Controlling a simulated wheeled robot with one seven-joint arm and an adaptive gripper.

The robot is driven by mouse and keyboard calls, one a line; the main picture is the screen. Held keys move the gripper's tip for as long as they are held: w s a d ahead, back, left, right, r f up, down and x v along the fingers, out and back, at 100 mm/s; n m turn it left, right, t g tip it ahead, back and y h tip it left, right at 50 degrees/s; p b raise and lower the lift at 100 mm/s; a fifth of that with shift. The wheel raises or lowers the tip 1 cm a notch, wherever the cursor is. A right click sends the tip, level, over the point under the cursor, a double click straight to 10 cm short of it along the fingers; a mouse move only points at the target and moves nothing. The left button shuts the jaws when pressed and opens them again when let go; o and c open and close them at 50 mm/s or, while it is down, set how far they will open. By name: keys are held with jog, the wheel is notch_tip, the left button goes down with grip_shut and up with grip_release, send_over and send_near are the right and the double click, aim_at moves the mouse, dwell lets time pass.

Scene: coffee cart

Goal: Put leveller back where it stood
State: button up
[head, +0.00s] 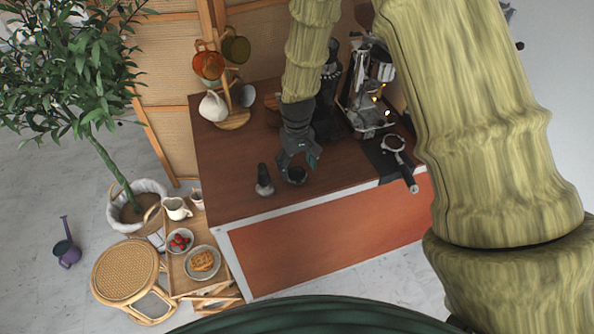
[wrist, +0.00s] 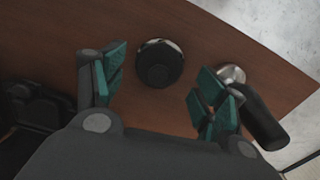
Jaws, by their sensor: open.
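The leveller (head: 295,176) is a short, round black puck standing on the brown cart top near its front edge. In the wrist view the leveller (wrist: 160,65) shows a metal rim and lies ahead of the gap between the fingers. My gripper (head: 299,163) is open, pointing down just over the leveller. In the wrist view the teal finger pads (wrist: 160,88) are spread wide on both sides, with nothing visibly held. Whether they are level with the leveller, I cannot tell.
A tamper (head: 264,181) with a black handle stands close left of the leveller; it also shows beside the right finger (wrist: 263,118). A portafilter (head: 394,146) rests at the right, by the espresso machine (head: 370,95). A mug tree (head: 233,118) stands back left.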

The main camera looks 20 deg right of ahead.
aim_at(297, 169)
notch_tip(297, 169, up, 9)
jog(key=b, duration=0.3)
jog(key=shift+r, duration=0.2)
